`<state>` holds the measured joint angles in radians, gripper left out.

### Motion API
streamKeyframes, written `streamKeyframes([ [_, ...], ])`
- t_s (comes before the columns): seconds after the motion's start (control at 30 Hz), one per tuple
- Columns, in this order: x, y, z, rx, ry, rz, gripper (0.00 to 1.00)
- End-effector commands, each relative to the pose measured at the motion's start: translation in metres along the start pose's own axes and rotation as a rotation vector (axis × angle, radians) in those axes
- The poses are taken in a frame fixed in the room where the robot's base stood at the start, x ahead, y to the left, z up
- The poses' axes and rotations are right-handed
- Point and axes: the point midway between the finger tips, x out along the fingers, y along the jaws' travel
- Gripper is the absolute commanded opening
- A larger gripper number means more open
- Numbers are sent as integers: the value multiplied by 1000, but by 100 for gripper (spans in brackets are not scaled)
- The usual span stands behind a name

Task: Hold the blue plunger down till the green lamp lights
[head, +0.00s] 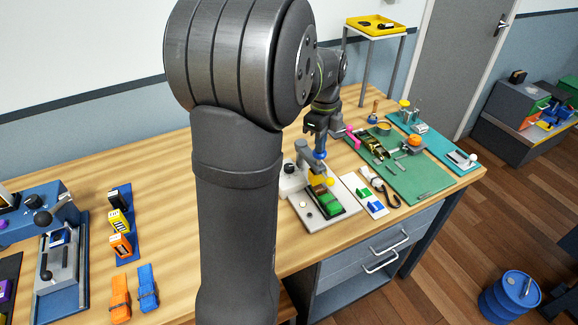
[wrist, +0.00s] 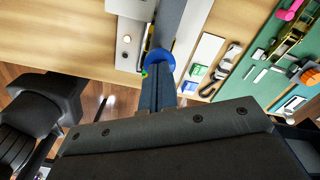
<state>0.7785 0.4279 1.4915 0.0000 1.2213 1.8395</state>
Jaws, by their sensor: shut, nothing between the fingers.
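The blue plunger (head: 319,154) tops a grey press on a pale base plate (head: 345,217), right of my arm in the head view. A yellow part sits below it, over a green block (head: 327,201). My gripper (head: 318,146) points down at the plunger with its fingers shut and empty. In the wrist view the shut fingertips (wrist: 162,78) overlap the blue plunger head (wrist: 161,60); whether they touch or press it I cannot tell. A small round pale disc (head: 306,204), perhaps the lamp, shows on the base plate and does not look green.
A white card with green and blue pieces (head: 370,200) and a dark strap (head: 388,187) lie right of the press. A green mat (head: 425,185) with several parts lies beyond. Bare wood is left of my arm, with more fixtures at far left.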

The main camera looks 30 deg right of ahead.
Motion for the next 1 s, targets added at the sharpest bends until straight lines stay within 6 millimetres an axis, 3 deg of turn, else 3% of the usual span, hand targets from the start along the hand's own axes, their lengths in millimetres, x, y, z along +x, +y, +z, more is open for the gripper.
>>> streamKeyframes([
  [1.0,27,1,0,0,1,2,0],
])
